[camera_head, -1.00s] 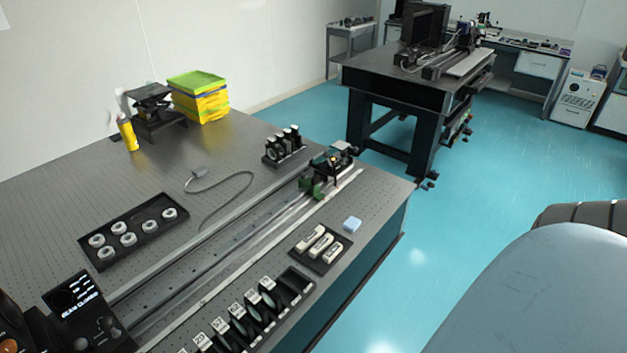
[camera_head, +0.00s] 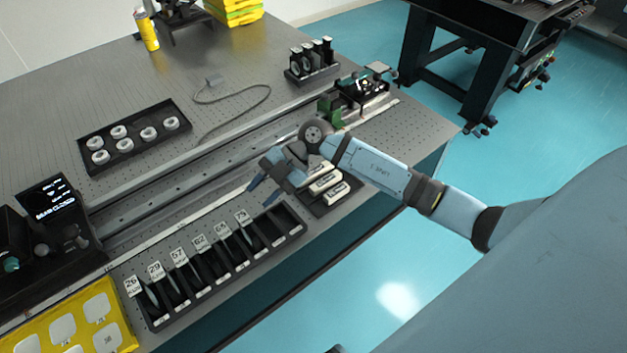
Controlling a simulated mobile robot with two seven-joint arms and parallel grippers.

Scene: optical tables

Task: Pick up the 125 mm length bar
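The length bars are white blocks on a small black tray (camera_head: 347,197) near the front edge of the table. Two white bars (camera_head: 325,181) show; the rest of the tray is hidden behind my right arm. Their markings are too small to read, so I cannot tell which is the 125 mm one. My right gripper (camera_head: 258,197) is just left of the tray, above the black slotted rack. Its two fingers look spread, with nothing between them. My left gripper is out of view.
The slotted rack (camera_head: 217,263) holds several numbered dark plates. A rail (camera_head: 180,208) runs behind it to a green-mounted device (camera_head: 334,112). A tray of white rings (camera_head: 134,135) and a yellow tray (camera_head: 70,325) lie left. The middle of the tabletop is mostly clear.

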